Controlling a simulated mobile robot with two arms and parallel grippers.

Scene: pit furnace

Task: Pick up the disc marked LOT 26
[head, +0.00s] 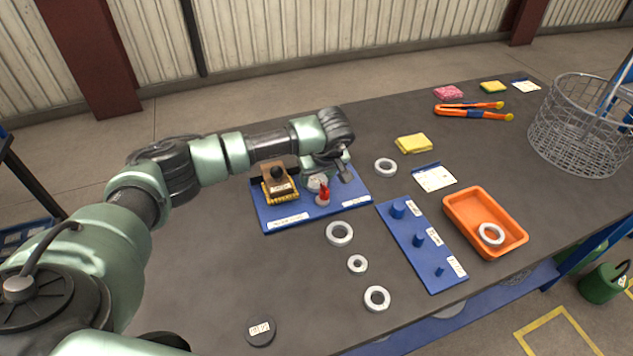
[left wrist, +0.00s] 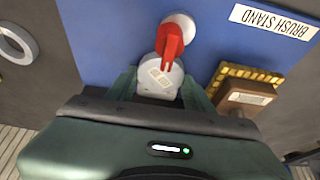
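A dark round disc (head: 261,331) with a white label lies flat at the table's front left; the label is too small to read surely. My left gripper (head: 324,170) is far from it, pointing down over the blue brush stand (head: 352,196). In the left wrist view, my left gripper (left wrist: 163,92) looks open, its fingers either side of a pale grey labelled round piece (left wrist: 160,78); its lower part is hidden. A red upright piece on a white base (head: 323,196) stands close in front. My right gripper is not in view.
A wooden brush (head: 279,186) sits on the stand. Several pale rings, one of them here (head: 340,233), lie around a blue peg board (head: 422,245). An orange tray (head: 485,222) holds another ring. A wire basket (head: 580,125) stands at right. The table around the dark disc is clear.

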